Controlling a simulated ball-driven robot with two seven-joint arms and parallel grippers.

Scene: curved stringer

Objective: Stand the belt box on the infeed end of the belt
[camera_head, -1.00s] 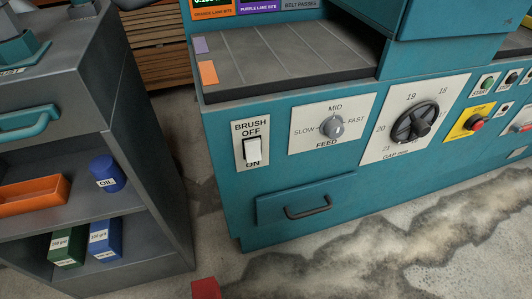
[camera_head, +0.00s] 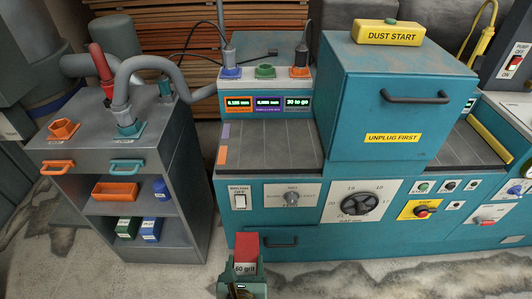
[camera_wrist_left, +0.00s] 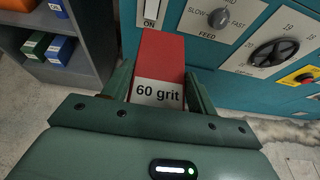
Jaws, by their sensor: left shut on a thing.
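The belt box (camera_head: 246,244) is red with a white band reading "60 grit". It is upright at the bottom of the head view, in front of the teal machine's drawer and below belt height. My left gripper (camera_head: 243,280) is shut on it; the wrist view shows the box (camera_wrist_left: 161,60) between the two green fingers. The dark belt's infeed end (camera_head: 265,148) is at the machine's left, above and beyond the box, with purple and orange lane marks at its left edge. My right gripper is out of view.
The infeed belt is bare. The teal hood (camera_head: 395,100) stands over the belt to its right, with the display panel (camera_head: 268,103) behind. A grey cabinet (camera_head: 180,180) with hoses and shelf boxes stands left, with a floor gap between it and the machine.

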